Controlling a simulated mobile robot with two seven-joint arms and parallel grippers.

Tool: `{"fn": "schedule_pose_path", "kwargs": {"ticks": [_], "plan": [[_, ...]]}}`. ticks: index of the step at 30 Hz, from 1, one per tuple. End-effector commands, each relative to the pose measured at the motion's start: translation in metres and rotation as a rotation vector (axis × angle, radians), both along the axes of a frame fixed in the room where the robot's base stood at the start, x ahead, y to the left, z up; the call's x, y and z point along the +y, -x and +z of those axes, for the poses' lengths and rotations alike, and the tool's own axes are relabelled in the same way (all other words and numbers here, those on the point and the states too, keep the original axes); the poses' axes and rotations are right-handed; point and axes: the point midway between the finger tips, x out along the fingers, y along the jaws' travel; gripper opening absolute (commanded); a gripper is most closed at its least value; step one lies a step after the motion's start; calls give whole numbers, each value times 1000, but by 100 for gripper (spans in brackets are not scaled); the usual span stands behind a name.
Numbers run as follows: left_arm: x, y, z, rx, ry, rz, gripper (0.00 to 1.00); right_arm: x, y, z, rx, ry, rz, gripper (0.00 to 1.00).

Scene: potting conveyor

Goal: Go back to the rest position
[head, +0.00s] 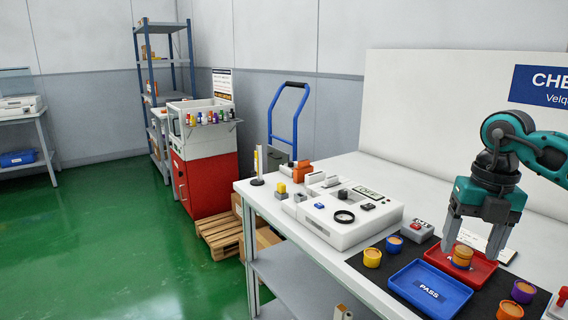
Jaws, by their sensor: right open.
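My right gripper (470,247) comes in from the right edge and points down over the red tray (487,279) on the white table. Its two grey fingers are apart, one on each side of an orange-topped pot (462,255) in that tray. From this view I cannot tell whether the fingers touch the pot. My left gripper is not in view.
A blue PASS tray (431,289) lies in front of the red tray on a dark mat. Small pots stand around: yellow (372,258), blue (394,243), purple (523,291). A white machine (345,215) and a button box (417,231) stand to the left.

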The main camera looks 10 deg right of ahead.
Motion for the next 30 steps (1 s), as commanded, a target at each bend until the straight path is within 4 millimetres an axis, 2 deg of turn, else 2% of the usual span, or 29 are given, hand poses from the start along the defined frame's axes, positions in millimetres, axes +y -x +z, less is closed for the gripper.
{"fn": "schedule_pose_path", "kwargs": {"ticks": [1, 5, 9, 12, 15, 18, 21, 24, 28, 30], "plan": [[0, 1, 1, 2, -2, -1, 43, 27, -2, -15, 10, -68, 62, 70], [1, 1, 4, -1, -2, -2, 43, 87, -4, -39, 1, -264, 179, 70], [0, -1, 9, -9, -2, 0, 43, 163, 5, -60, -10, -543, 278, 70], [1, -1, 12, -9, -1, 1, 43, 222, 17, -65, -25, -795, 306, 70], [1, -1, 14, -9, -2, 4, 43, 273, 29, -60, -50, -1065, 270, 70], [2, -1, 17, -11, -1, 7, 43, 308, 35, -48, -81, -1319, 163, 70], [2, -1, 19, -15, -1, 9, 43, 327, 34, -37, -118, -1542, -12, 70], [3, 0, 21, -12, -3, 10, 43, 330, 27, -35, -155, -1717, -251, 70], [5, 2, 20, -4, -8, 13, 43, 314, 14, -51, -202, -1852, -640, 70], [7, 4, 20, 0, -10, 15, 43, 298, 11, -71, -218, -1873, -876, 70]]}}
